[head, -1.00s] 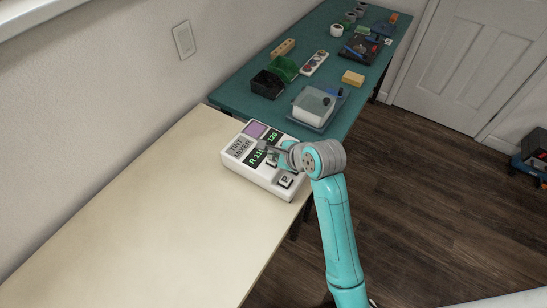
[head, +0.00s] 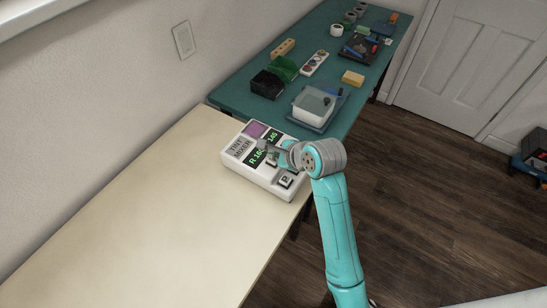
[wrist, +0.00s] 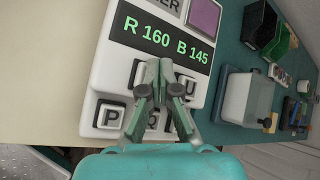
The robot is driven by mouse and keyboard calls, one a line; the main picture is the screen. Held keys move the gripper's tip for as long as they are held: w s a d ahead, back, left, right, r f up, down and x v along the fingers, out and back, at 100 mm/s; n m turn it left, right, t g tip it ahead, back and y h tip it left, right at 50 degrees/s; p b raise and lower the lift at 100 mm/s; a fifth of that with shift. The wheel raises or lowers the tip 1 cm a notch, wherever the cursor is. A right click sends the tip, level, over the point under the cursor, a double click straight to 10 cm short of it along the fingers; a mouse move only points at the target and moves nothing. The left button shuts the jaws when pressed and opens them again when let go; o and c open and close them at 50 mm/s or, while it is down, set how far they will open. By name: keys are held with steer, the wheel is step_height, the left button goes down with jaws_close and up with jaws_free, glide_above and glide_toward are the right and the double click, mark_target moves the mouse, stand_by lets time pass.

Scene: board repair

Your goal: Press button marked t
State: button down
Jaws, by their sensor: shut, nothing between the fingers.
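The white tint mixer (head: 262,186) sits on the cream table and also shows in the wrist view (wrist: 97,75). Its green-lettered display (wrist: 160,38) reads R 160 B 145, beside a purple swatch (wrist: 204,17). Below the display are several square buttons. One is marked P (wrist: 111,116) and one seems marked U (wrist: 188,83); the others are partly hidden behind my fingers. I cannot make out a t on any visible button. My gripper (wrist: 158,66) is shut and empty, with its tips over the upper button row; I cannot tell whether they touch. It also shows in the head view (head: 266,149).
The cream table (head: 130,220) is bare left of the mixer. The teal table (head: 236,97) behind holds a white tub (head: 312,106), green and black bins (head: 284,68), a yellow sponge (head: 353,78) and other small items. A wall runs along the left.

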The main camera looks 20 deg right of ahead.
steer(key=shift+r, duration=0.6)
steer(key=shift+r, duration=0.1)
steer(key=shift+r, duration=2.4)
